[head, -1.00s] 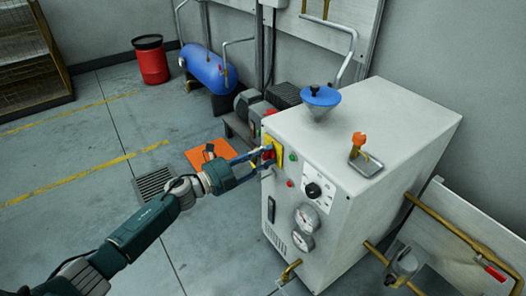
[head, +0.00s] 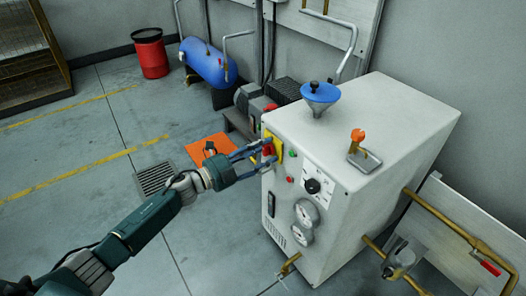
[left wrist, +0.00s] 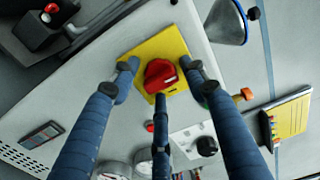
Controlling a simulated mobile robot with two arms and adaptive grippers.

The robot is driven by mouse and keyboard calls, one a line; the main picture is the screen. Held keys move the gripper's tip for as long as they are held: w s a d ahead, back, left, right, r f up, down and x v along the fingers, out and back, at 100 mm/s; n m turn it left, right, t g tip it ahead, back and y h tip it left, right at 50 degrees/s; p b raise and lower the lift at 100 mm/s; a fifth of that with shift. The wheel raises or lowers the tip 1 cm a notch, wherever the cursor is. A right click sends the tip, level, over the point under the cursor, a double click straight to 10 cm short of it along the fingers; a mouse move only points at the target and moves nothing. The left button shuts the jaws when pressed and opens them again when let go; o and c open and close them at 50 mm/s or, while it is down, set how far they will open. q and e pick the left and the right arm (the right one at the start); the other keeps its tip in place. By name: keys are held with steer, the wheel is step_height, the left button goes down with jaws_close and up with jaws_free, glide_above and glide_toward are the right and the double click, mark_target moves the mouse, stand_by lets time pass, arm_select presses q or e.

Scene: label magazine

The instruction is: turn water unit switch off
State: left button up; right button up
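The red rotary switch (left wrist: 160,75) sits on a yellow plate (left wrist: 150,50) on the front of the white water unit (head: 365,125). In the head view the plate is at the unit's upper left edge, and the fingers partly hide the switch. My left gripper (head: 259,152) is at the plate, with its blue fingers pointing at the switch. In the left wrist view its fingertips are spread around the switch, with yellow plate visible between the left fingertip and the knob. The gripper looks open. I cannot tell which setting the switch is on. My right gripper is not in view.
The unit's front also carries a black knob (head: 312,187), gauges (head: 304,236) and a small red button (head: 290,180). A blue funnel (head: 320,93) and an orange-handled valve (head: 358,137) stand on top. Free floor lies to the left, beyond a drain grate (head: 155,178).

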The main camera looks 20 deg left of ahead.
arm_select(q)
steer(key=shift+s, duration=0.1)
steer(key=v, duration=1.2)
stand_by(0.4)
